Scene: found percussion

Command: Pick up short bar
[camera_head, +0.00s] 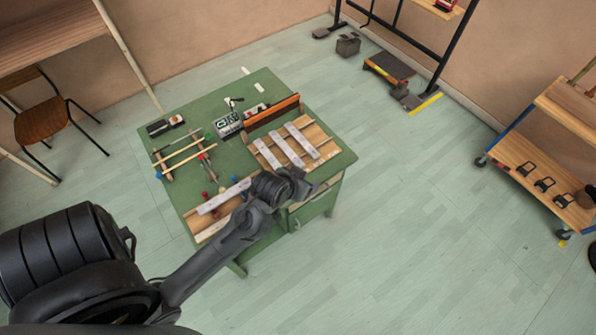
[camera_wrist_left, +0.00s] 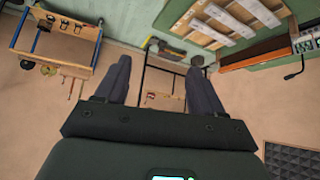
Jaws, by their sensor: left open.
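Several pale grey bars lie across a slatted wooden frame (camera_head: 322,150) on the green table. Three lie side by side: a left bar (camera_head: 267,154), a middle bar (camera_head: 287,150) and a right bar (camera_head: 302,140). The left one looks shortest in the head view, but I cannot tell surely which is the short bar. Another bar (camera_head: 223,196) lies left of my gripper. My left gripper (camera_head: 296,180) is above the table's near right part, partly hidden by its own wrist. In the left wrist view its fingers (camera_wrist_left: 160,90) are wide apart and empty, with bars (camera_wrist_left: 209,30) beyond them.
An upright orange-brown wooden strip (camera_head: 271,112) stands behind the bars. A wheeled cart (camera_head: 535,170) stands at right. Floor right of the table is clear.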

